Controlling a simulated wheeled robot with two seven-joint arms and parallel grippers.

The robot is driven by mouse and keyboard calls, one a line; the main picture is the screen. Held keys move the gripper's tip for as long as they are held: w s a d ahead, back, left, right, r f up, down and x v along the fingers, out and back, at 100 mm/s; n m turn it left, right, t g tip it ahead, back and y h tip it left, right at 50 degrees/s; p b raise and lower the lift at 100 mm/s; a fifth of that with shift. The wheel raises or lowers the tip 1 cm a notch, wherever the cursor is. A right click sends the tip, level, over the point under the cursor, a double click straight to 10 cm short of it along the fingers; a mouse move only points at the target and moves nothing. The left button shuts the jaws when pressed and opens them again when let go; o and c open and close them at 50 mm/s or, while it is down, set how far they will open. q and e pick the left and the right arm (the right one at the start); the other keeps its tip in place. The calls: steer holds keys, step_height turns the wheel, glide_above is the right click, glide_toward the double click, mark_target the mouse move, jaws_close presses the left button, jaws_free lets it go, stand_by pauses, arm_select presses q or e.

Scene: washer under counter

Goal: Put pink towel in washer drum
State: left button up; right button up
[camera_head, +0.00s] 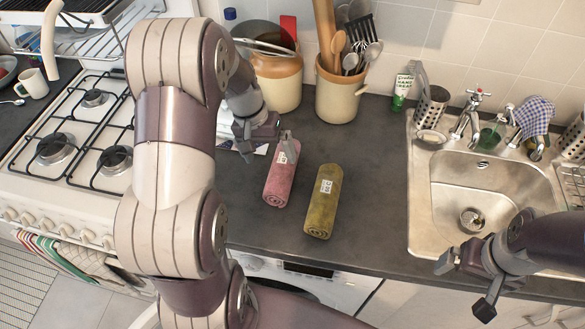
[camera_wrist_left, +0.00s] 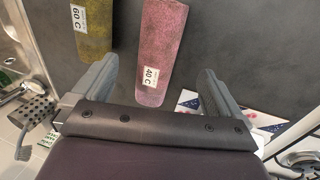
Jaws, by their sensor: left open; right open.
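The rolled pink towel (camera_head: 281,177) lies on the dark counter, with a white label reading 40 C. My left gripper (camera_head: 266,138) is open at the towel's far end. In the left wrist view the pink towel (camera_wrist_left: 162,40) extends between the two spread fingers (camera_wrist_left: 160,88), with a gap on each side. The washer (camera_head: 300,280) is under the counter; only its top front strip shows, and its drum is hidden. My right gripper (camera_head: 470,282) is open and empty at the lower right, near the sink's front edge.
A rolled olive towel (camera_head: 323,203) labelled 60 C lies just right of the pink one. Two crocks (camera_head: 340,97) stand behind. The sink (camera_head: 440,215) is at right, the gas stove (camera_head: 75,150) at left. Papers (camera_wrist_left: 190,100) lie near the left gripper.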

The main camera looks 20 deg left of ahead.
mark_target(278, 166)
arm_select(q)
steer(key=x, duration=0.2)
steer(key=w+p+x, duration=0.1)
steer(key=x, duration=0.5)
steer(key=shift+w+a+f, duration=0.15)
steer(key=shift+w+a, duration=0.05)
steer(key=shift+a, duration=0.05)
steer(key=shift+d, duration=0.1)
steer(key=c, duration=1.2)
